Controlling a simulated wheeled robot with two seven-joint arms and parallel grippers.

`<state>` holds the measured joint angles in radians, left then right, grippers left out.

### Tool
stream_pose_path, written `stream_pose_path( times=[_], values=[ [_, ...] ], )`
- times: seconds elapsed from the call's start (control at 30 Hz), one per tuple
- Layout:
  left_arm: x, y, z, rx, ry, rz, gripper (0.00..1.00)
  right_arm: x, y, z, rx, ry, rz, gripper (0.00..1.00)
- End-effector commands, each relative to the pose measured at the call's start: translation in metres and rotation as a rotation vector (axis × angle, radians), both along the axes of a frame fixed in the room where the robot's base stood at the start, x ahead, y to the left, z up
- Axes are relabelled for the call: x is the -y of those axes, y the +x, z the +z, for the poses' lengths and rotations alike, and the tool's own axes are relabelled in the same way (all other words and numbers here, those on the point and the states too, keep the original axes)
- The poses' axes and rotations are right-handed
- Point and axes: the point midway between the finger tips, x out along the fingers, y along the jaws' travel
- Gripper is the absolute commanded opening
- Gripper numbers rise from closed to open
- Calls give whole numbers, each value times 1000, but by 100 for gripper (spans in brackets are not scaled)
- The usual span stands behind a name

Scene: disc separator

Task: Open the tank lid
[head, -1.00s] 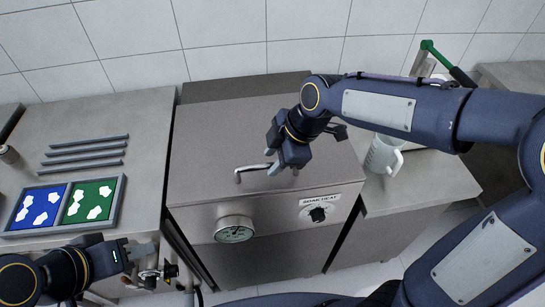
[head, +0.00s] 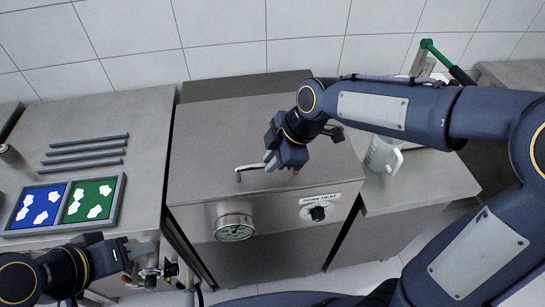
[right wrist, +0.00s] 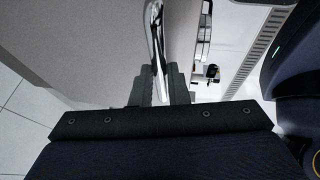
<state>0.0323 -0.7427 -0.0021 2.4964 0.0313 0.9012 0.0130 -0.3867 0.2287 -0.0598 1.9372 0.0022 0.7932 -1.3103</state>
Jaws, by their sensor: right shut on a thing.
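The steel tank lid (head: 215,135) lies flat and closed on the tank in the head view. Its bar handle (head: 249,168) stands near the front edge, and the handle also shows in the right wrist view (right wrist: 154,40). My right gripper (head: 272,164) is over the lid and shut on the right part of the handle. In the right wrist view the handle runs up from between the fingers (right wrist: 160,85). My left gripper (head: 150,258) is at the lower left, near the valve fittings; whether its fingers are open is too small to tell.
A dial gauge (head: 235,228) and a soak heat knob (head: 317,213) are on the tank front. Blue and green trays (head: 65,205) and several grey bars (head: 86,151) lie on the left table. A white jug (head: 383,155) stands right of the tank.

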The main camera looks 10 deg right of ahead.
Motion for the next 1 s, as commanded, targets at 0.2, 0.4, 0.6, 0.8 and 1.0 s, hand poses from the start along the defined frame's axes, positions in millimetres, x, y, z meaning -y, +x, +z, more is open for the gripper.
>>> stream_pose_path(
  times=[0.2,0.4,0.6,0.8,1.0],
  values=[
    [0,0,26,0,0,0,36,0,7,29,-54,3,-3,0],
    [0,0,63,0,0,0,36,0,23,72,-114,3,-2,0],
    [0,0,99,0,0,0,36,0,49,118,-111,4,-4,0],
    [0,0,127,0,0,0,36,0,75,145,-212,4,-6,0],
    [0,0,135,0,0,0,36,0,94,159,-295,3,-6,0]
  ],
)
